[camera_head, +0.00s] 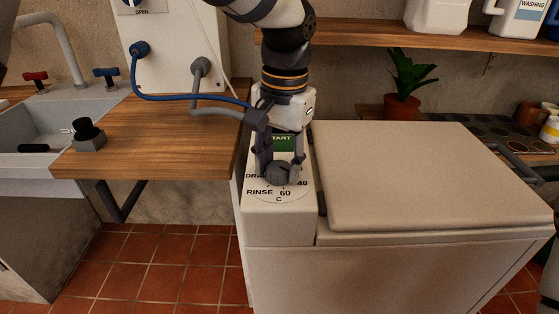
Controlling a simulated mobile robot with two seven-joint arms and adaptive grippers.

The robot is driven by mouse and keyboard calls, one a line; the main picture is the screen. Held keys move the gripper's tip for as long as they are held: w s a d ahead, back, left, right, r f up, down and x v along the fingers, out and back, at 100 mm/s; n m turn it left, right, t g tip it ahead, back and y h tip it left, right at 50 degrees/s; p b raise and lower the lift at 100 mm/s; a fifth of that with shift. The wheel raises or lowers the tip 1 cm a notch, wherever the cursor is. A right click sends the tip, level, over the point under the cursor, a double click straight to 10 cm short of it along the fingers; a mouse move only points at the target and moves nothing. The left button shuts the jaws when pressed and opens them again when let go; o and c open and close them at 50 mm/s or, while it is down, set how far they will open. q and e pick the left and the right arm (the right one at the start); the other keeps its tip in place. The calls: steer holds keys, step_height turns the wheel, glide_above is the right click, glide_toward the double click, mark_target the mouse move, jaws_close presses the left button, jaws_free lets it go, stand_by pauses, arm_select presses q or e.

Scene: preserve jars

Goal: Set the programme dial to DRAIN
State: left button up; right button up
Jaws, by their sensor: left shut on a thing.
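The programme dial (279,173) is a dark grey knob on the narrow control panel (290,225) at the left of the white top-loading washer. Around it I read RINSE, 60, 40, C and part of DRAIN; the other marks are hidden behind my gripper. My left gripper (279,170) comes down from above and is shut on the dial, a finger on either side. Which mark the dial points to cannot be told. A green START label (281,139) shows behind the fingers. My right gripper is not in view.
The washer's closed lid (400,170) lies to the right. A wooden counter (170,130) with a sink (65,120) is at the left. A blue hose (180,98) and a grey hose (215,112) run close behind my left gripper. A potted plant (402,105) stands behind the lid.

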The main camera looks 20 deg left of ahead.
arm_select(q)
steer(key=m, duration=0.7)
steer(key=shift+s, duration=0.1)
steer(key=m, duration=0.4)
steer(key=shift+a+f, duration=0.1)
steer(key=m, duration=0.3)
steer(key=shift+m+h, duration=0.3)
steer(key=m, duration=0.3)
steer(key=shift+m, duration=0.3)
steer(key=m, duration=0.3)
steer(key=shift+a+m, duration=0.1)
steer(key=shift+m, duration=0.2)
steer(key=m, duration=0.6)
steer(key=shift+m+h, duration=0.3)
steer(key=shift+m, duration=0.1)
